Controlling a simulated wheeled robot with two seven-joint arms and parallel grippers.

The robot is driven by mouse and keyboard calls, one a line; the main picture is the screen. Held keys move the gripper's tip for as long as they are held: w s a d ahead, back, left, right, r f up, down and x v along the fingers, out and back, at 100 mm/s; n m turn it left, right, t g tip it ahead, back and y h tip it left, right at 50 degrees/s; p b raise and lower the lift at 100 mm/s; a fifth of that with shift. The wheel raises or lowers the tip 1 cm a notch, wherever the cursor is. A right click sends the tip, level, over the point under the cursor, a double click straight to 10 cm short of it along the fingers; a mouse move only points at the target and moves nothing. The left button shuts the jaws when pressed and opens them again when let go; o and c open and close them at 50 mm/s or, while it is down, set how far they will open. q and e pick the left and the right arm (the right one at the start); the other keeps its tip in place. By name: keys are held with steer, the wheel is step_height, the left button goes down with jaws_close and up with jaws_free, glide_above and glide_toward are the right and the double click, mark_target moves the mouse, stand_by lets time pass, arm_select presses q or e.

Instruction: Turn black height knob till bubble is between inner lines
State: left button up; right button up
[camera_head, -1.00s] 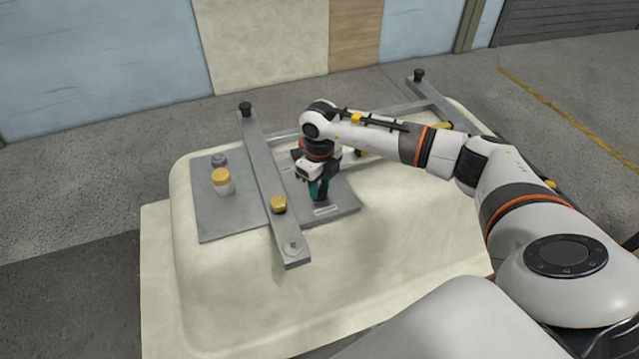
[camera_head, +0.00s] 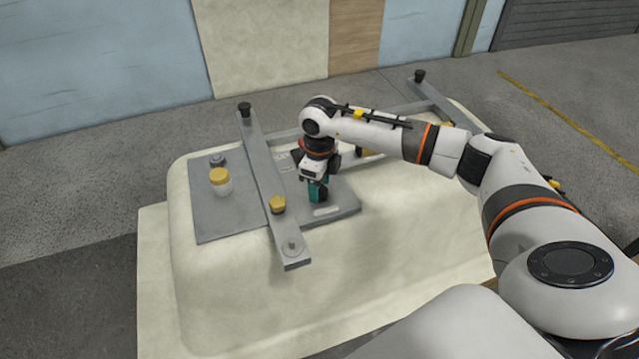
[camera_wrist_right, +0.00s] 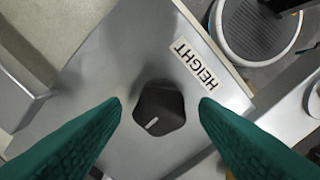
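The black height knob (camera_wrist_right: 160,112), with a white mark on its face, sits on a grey metal surface beside the HEIGHT label (camera_wrist_right: 196,63) in the right wrist view. My right gripper (camera_wrist_right: 160,103) is open. Its two green fingers lie on either side of the knob, with a visible gap on both sides. In the head view my right gripper (camera_head: 318,192) points down over the grey plate (camera_head: 345,198) and hides the knob. I cannot make out the bubble or its inner lines in either view. My left gripper is not in view.
A long grey bar (camera_head: 262,165) crosses the plate left of my gripper, with a black knob (camera_head: 244,109) at its far end and a yellow knob (camera_head: 278,204) on it. The cream shell (camera_head: 225,285) is clear in front.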

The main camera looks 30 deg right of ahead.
step_height(320, 180, up, 12)
steer(key=b, duration=0.1)
steer(key=shift+b, duration=0.4)
stand_by(0.6)
